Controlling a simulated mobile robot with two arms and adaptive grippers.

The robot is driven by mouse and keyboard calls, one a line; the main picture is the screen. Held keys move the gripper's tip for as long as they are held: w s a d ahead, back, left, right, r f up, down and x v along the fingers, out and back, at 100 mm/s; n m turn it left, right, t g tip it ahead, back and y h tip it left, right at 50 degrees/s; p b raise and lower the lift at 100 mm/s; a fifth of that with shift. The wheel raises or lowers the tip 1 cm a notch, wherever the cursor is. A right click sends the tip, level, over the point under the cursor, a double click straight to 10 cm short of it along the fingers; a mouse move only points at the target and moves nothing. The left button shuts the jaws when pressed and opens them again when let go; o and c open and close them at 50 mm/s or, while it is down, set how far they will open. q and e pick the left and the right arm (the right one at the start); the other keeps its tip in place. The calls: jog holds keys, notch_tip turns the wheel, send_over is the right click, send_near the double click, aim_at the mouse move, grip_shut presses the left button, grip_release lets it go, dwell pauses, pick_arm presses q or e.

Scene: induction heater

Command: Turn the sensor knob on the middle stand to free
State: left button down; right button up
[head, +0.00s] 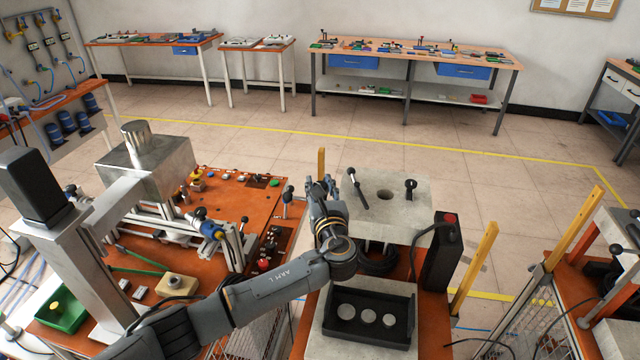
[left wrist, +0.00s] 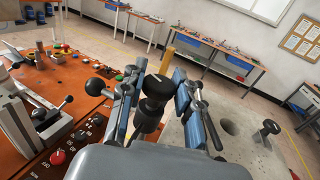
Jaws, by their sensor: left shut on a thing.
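My left gripper (head: 328,188) reaches in over the gap between the orange bench and the grey block. In the left wrist view its fingers (left wrist: 160,100) are shut on a black knob (left wrist: 155,92), which stands upright between them. The fingers and wrist hide its lower part, so its sensor setting cannot be read. In the head view the gripper mostly covers this knob. To its left, a black knob tops a slim metal stand (head: 287,196) on the orange bench. My right gripper is not in view.
The grey block (head: 420,222) has a hole, a tilted black-knobbed lever (head: 356,185) close to the gripper, and a short black knob (head: 410,186). A black tray (head: 345,331) with discs lies in front. A black box with a red button (head: 440,255) stands right.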

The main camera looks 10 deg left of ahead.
pick_arm(q)
jog(key=n+g+y+b, duration=0.1)
jog(key=n+g+y, duration=0.1)
jog(key=n+y, duration=0.1)
jog(key=shift+f+y+b, duration=0.15)
jog(key=shift+y+b, duration=0.15)
jog(key=shift+y, duration=0.4)
jog(key=shift+n+g+y+b, duration=0.5)
jog(key=shift+n+g+y, duration=0.4)
jog(key=shift+g+y, duration=0.1)
jog(key=shift+r, duration=0.2)
jog(key=c, duration=1)
grip_release()
jog(key=v, duration=1.2)
